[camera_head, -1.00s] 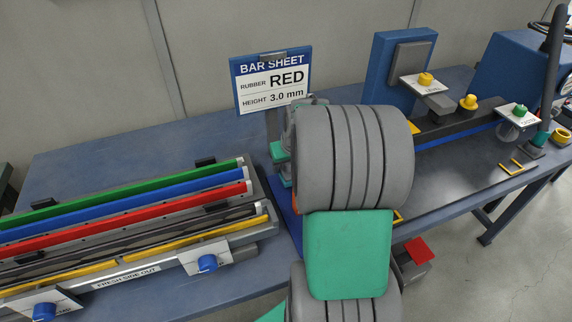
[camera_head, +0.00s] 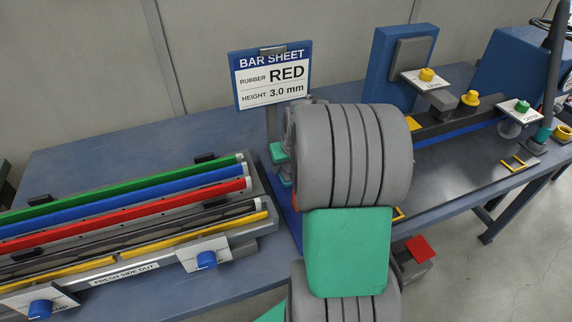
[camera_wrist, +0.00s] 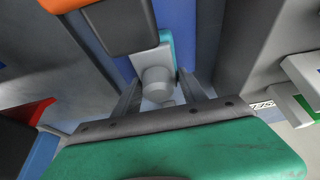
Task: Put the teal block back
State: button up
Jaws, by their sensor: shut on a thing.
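In the wrist view my gripper (camera_wrist: 160,88) has two metal fingers closed around a pale grey piece with a round knob. A strip of teal shows at the far side of this piece, which I take as the teal block (camera_wrist: 168,40); most of it is hidden.
A sign reading RED, 3.0 mm (camera_head: 272,78) stands behind my arm. Left is a rack with green, blue, red, black and yellow bars (camera_head: 130,215). Right are a blue upright stand (camera_head: 400,65), a dark rail and a lever. Bare blue tabletop (camera_head: 110,150) lies behind the rack.

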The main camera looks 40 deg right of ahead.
aim_at(290, 164)
jog(key=shift+f, duration=0.25)
dwell(0.4)
jog(key=o, duration=1.5)
jog(key=v, duration=0.8)
jog(key=shift+f, duration=0.1)
